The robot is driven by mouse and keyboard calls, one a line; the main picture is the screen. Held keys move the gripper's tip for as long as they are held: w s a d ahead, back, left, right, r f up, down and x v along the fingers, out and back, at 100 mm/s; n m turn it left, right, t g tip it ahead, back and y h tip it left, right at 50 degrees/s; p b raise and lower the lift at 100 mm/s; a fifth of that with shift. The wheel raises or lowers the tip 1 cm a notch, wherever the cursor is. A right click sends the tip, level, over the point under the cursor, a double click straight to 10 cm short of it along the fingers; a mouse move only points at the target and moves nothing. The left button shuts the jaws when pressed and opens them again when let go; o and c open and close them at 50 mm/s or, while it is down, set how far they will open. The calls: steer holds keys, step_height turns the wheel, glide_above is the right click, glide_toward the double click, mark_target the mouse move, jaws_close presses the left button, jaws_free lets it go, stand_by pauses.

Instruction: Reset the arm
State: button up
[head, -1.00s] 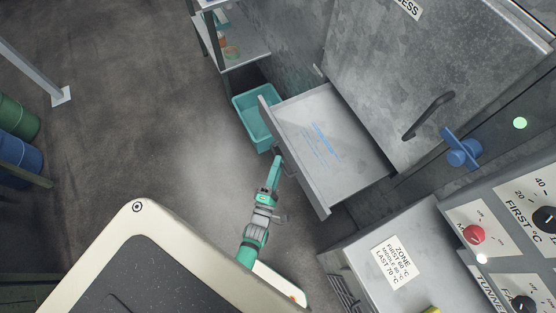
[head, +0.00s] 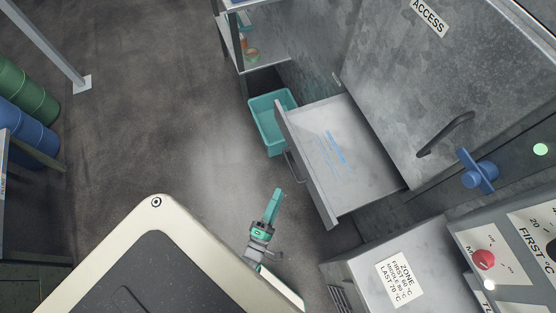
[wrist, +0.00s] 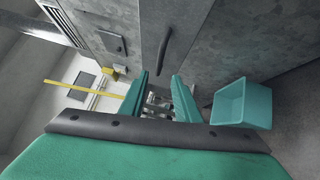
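My gripper (head: 277,193) shows in the head view as a teal tip, over the floor and clear of the open drawer. In the wrist view its two teal fingers (wrist: 162,88) stand apart with nothing held between them. The grey metal drawer (head: 375,157) is pulled out of the cabinet, with blue markings on its flat inside. Its dark bar handle (head: 293,166) is on the front face, a gap away from my gripper. Part of my arm is hidden behind my own body in the head view.
A teal bin (head: 270,134) stands on the floor behind the drawer; it also shows in the wrist view (wrist: 244,105). A shelf rack (head: 262,58) is behind it. The control panel (head: 478,240) is at right. Open floor (head: 150,130) lies to the left.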

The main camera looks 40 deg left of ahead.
stand_by(0.3)
steer(key=s+d+r+m+g+h, duration=0.1)
steer(key=s+d+r+m+h, duration=0.1)
steer(key=s+d+r+m, duration=0.3)
steer(key=s+d+r+m+g+h, duration=0.2)
steer(key=s+d+r+m, duration=0.3)
steer(key=d+r+m, duration=0.9)
steer(key=r+m+h, duration=0.1)
steer(key=m, duration=0.2)
steer(key=shift+s+r+m, duration=0.15)
steer(key=shift+r+m, duration=0.2)
steer(key=shift+m, duration=0.05)
